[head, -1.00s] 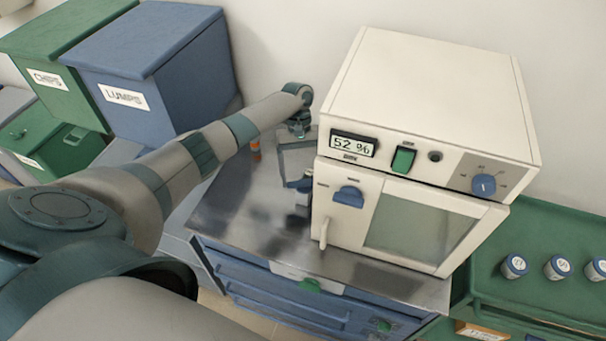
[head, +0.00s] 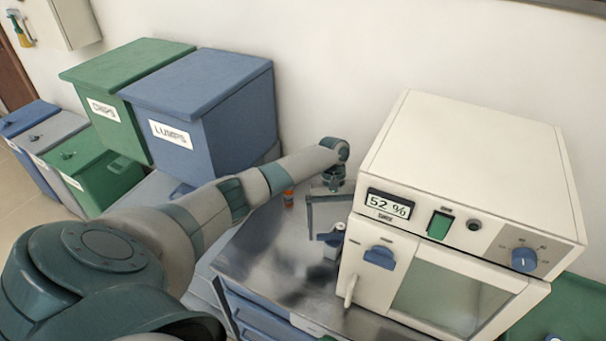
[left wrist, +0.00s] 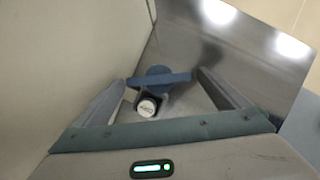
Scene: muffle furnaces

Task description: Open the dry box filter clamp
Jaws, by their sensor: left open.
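The dry box (head: 440,180) is a cream cabinet with a "52 %" display, at the right of the head view. A small fitting with a blue bar handle (left wrist: 160,80) and a dark cylinder with a white labelled cap (left wrist: 147,106) is by its left side; it looks like the filter clamp. The fitting also shows in the head view (head: 331,240). My left gripper (head: 324,228) is open beside the box's left wall, pointing down. In the left wrist view its fingers (left wrist: 163,80) stand on either side of the fitting, with no visible grip. My right gripper is out of view.
The box stands on a shiny metal bench top (head: 275,245), with bare room at its left. Blue (head: 205,100) and green (head: 125,95) bins stand at the back left. The box wall (left wrist: 75,60) is close to the gripper.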

